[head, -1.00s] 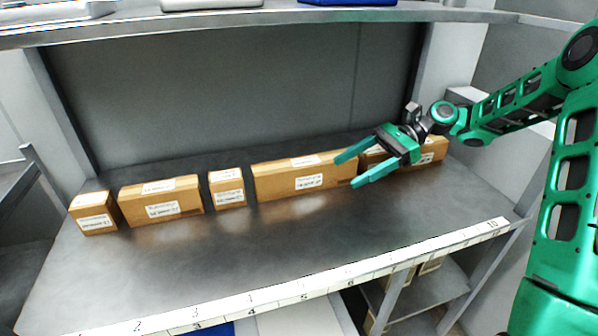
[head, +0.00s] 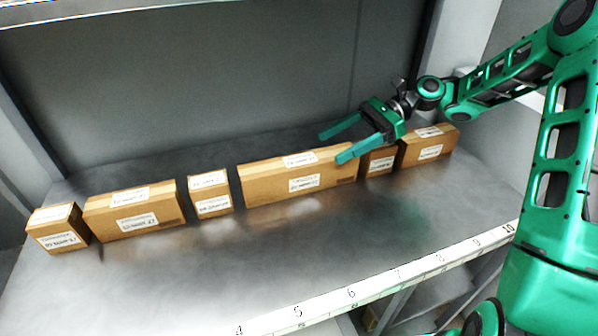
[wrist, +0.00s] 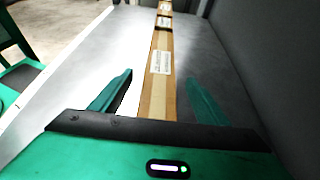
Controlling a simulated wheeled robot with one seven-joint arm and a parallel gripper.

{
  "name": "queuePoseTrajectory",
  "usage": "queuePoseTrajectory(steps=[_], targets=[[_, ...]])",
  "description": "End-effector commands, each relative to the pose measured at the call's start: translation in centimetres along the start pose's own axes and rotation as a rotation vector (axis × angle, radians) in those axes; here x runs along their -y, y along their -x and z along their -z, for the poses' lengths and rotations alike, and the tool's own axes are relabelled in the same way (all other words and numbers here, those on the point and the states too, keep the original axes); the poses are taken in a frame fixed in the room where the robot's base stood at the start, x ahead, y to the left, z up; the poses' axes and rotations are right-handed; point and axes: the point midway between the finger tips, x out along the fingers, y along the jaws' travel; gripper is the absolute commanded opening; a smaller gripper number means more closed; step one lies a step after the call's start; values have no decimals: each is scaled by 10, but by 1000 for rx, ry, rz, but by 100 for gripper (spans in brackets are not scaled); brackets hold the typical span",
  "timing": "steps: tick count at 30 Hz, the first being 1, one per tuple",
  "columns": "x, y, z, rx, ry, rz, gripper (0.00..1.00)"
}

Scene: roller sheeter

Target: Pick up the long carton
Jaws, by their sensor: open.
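The long carton (head: 272,187) is a brown box with white labels, the longest in a row on the grey metal shelf. It stands in the middle of the head view. My gripper (head: 334,146) is open and empty, above the carton's right end, with its fingers pointing left. In the wrist view the long carton (wrist: 158,88) runs away from me between the two open fingers (wrist: 160,92), closer in the picture to the left one. Whether the fingers are at the carton's height or above it is hard to tell.
Left of it stand a small carton (head: 212,205), a medium carton (head: 150,222) and another small carton (head: 44,240). Right of it are a small carton (head: 377,168) and a larger one (head: 442,138). The shelf front (head: 330,235) is clear up to the numbered edge strip (head: 390,281).

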Motion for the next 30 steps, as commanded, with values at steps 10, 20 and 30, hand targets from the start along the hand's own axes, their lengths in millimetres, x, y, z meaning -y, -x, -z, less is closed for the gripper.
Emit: queuePoseTrajectory(steps=[10,20,30], targets=[[1,-43,-5,0,4,-8,69],[2,-83,-9,0,4,-8,69],[2,-86,-9,0,4,-7,54]])
